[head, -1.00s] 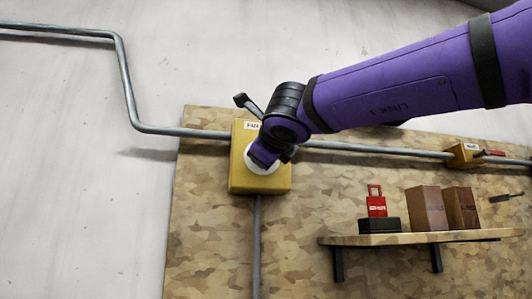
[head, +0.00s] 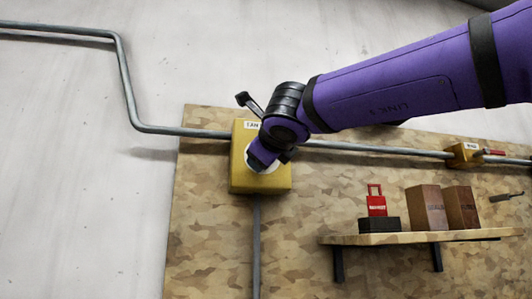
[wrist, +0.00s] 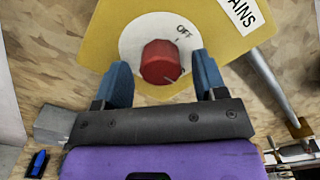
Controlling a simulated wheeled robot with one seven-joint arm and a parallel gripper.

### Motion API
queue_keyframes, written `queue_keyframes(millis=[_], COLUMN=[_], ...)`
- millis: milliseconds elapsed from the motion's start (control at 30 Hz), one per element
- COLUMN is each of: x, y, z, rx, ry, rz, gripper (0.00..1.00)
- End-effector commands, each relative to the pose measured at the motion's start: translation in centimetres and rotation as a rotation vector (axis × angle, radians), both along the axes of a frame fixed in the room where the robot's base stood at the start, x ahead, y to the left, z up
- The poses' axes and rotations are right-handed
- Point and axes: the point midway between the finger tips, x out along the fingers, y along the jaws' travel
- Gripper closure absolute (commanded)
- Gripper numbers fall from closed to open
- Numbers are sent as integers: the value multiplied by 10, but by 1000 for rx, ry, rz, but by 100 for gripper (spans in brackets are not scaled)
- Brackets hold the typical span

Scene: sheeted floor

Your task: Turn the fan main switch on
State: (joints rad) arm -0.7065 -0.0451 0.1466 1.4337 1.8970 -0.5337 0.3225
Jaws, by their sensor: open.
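The yellow fan switch box (head: 240,172) is on the wooden board in the head view, its label partly readable as "FAN". In the wrist view, the box (wrist: 105,40) carries a white round dial (wrist: 140,30) with a red knob (wrist: 160,58). "OFF" is printed above right of the knob; another mark at its lower right is partly hidden. My gripper (wrist: 163,70) is open, its two blue fingers either side of the knob with gaps visible. In the head view my gripper (head: 262,158) is in front of the dial and hides the knob.
A wooden shelf (head: 420,238) at lower right holds a red padlock-like item (head: 376,204) and brown blocks (head: 427,208).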

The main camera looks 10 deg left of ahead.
Motion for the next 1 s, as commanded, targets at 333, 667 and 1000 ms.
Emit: queue_keyframes(millis=[333,667,1000], x=[-34,-87,-102], y=[-13,-32,-37], z=[2,1,0], rx=[0,1,0], ry=[-4,-1,0], rz=[1,0,0], gripper=[35,35,35])
